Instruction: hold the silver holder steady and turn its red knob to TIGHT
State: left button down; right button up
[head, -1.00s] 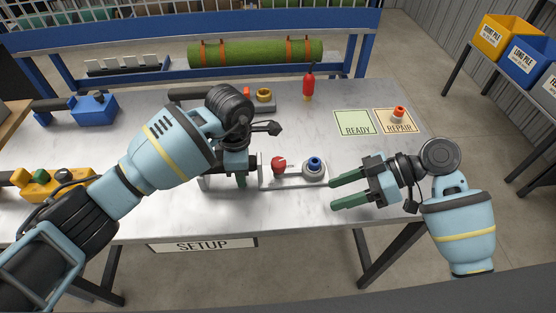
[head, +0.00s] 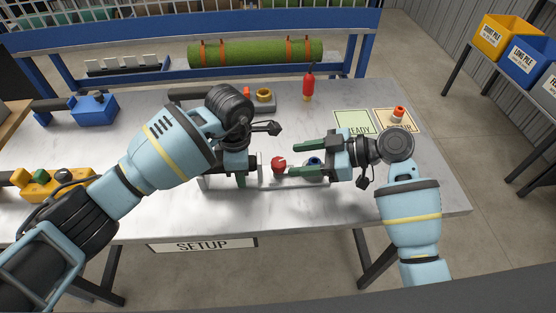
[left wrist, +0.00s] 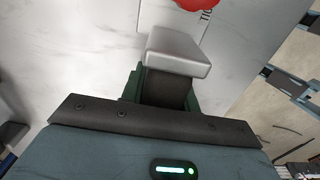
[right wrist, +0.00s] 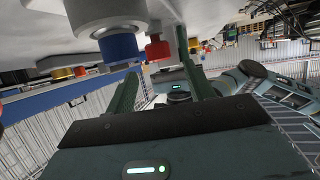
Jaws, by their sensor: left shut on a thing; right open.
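The silver holder (head: 265,182) lies on the bench, a light plate carrying the red knob (head: 278,165) and a blue-topped round part (head: 315,160), partly hidden by my right gripper. My left gripper (head: 241,178) is shut on the holder's left end; the left wrist view shows a silver block (left wrist: 178,52) of it between the fingers, with the red knob's edge (left wrist: 205,3) beyond. My right gripper (head: 294,158) is open and empty, its fingertips just right of the red knob. In the right wrist view the red knob (right wrist: 157,48) shows between the fingers, beyond the tips. The knob's setting cannot be read.
A red bottle (head: 308,87) and a grey block with a yellow ring (head: 264,95) stand behind. The READY mat (head: 352,118) and REPAIR mat (head: 382,113) lie back right. Blue (head: 95,107) and yellow (head: 45,184) tools lie left. The bench's front right is clear.

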aim_at(282, 166)
jog(key=shift+x, duration=3.1)
jog(key=shift+f, duration=0.15)
jog(key=c, duration=1)
jog(key=shift+o, duration=0.2)
jog(key=m+t+h, duration=0.2)
jog(key=m+t, duration=0.1)
jog(key=shift+s+d+f+m+t, duration=0.1)
jog(key=shift+f+m+t, duration=0.05)
jog(key=shift+m+t, duration=0.15)
jog(key=m+t+h, duration=0.4)
jog(key=m, duration=0.1)
jog(key=shift+h, duration=0.3)
